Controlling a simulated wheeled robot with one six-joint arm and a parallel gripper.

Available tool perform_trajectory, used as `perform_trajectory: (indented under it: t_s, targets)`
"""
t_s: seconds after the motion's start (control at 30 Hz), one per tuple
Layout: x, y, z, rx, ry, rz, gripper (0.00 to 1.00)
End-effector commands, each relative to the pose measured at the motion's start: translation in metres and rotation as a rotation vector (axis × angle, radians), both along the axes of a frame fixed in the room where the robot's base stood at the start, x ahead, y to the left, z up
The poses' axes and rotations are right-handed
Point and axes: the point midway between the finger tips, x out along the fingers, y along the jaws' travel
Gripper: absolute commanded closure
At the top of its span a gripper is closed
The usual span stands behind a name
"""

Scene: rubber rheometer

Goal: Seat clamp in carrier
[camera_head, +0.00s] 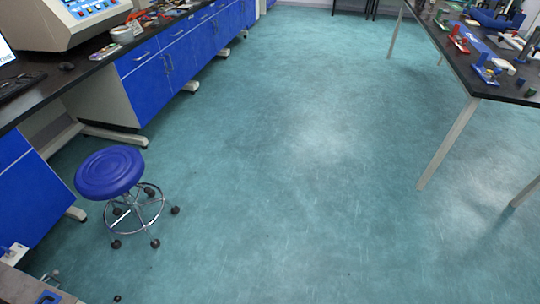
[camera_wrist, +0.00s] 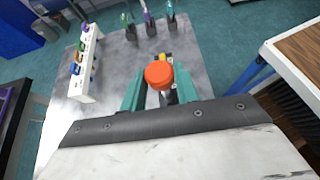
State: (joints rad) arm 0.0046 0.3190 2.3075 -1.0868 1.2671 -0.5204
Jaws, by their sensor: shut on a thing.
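In the wrist view, my gripper (camera_wrist: 160,90) has two teal fingers shut on a piece with a round orange-red top (camera_wrist: 159,74), which looks like the clamp. A dark and metallic part of it shows just below the top; the rest is hidden. Small yellow and blue parts (camera_wrist: 164,57) show just beyond the orange top; I cannot tell whether they belong to it. A white rack (camera_wrist: 88,70) with several coloured pieces stands to the left on a grey surface (camera_wrist: 115,62). I cannot tell which thing is the carrier. My gripper is not seen in the head view.
Several small dark holders (camera_wrist: 151,30) stand at the far edge of the grey surface. A wood-topped white unit (camera_wrist: 300,50) is at the right. In the head view, a blue stool (camera_head: 109,173), a left bench (camera_head: 100,68) and a right table (camera_head: 480,85) flank a clear floor.

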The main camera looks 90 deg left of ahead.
Motion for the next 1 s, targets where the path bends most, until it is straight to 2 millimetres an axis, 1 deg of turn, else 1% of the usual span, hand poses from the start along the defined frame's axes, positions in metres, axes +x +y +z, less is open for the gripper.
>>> perform_trajectory:
  t_s: [0.1,0.6,0.73,1.0]
  targets:
    - [0.001,0.000,0.011,0.000,-0.004,0.000,0.92]
    - [0.000,0.000,0.049,-0.001,-0.002,0.000,0.92]
    - [0.000,0.000,0.053,0.000,-0.001,0.000,0.92]
    - [0.000,0.000,0.053,0.000,0.000,0.000,0.92]
